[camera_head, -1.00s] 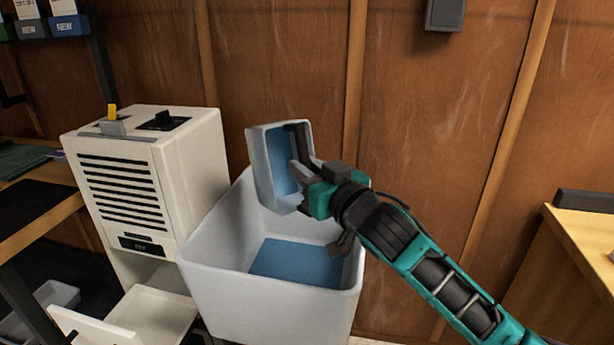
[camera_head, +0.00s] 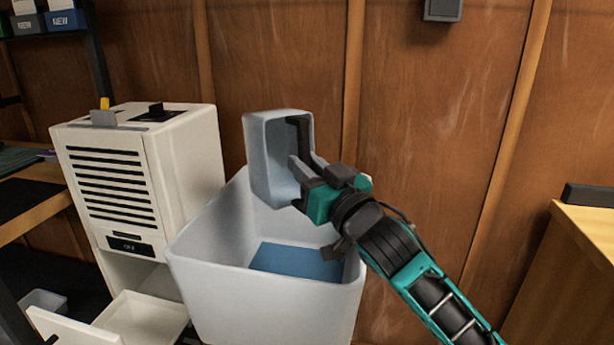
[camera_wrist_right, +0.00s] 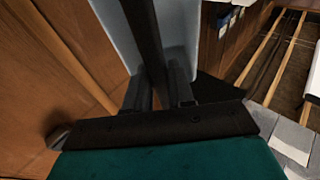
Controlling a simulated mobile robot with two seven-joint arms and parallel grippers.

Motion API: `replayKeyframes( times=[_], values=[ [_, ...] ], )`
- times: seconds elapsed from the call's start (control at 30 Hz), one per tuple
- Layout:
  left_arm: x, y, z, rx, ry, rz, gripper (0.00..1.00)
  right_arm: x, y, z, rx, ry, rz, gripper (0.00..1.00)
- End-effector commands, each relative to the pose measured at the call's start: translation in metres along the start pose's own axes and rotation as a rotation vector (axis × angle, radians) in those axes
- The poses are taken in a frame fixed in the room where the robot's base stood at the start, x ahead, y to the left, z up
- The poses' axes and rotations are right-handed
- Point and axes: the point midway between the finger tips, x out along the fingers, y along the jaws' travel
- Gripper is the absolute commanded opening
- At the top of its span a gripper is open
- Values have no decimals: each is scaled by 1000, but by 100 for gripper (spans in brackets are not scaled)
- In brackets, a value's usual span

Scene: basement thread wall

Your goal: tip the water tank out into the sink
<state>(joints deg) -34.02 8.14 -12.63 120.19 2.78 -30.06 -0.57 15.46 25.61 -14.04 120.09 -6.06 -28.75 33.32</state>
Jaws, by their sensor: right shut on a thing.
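The water tank (camera_head: 268,150) is a pale grey-white open box, tilted steeply above the back of the sink with its open side toward me. Its inside looks pale, with no blue water showing. My right gripper (camera_head: 303,170) is shut on the tank at its dark handle bar; the tank also shows in the right wrist view (camera_wrist_right: 120,40). The sink (camera_head: 260,300) is a deep white basin below the tank, with blue water (camera_head: 298,260) on its floor. My left gripper is not in view.
A white dehumidifier (camera_head: 135,180) with black slats stands left of the sink; its lower front is open with a white door (camera_head: 70,328) swung out. A wooden bench (camera_head: 575,260) is at the right. A wooden wall (camera_head: 440,150) stands behind.

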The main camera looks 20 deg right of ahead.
Motion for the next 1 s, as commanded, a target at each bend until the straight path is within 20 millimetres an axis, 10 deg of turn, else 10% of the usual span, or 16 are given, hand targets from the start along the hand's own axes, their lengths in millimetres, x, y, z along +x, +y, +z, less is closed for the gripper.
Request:
replayKeyframes(
  times=[1.0],
  values=[
    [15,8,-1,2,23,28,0,-6,0,18,-1,216,0,0]
  ],
)
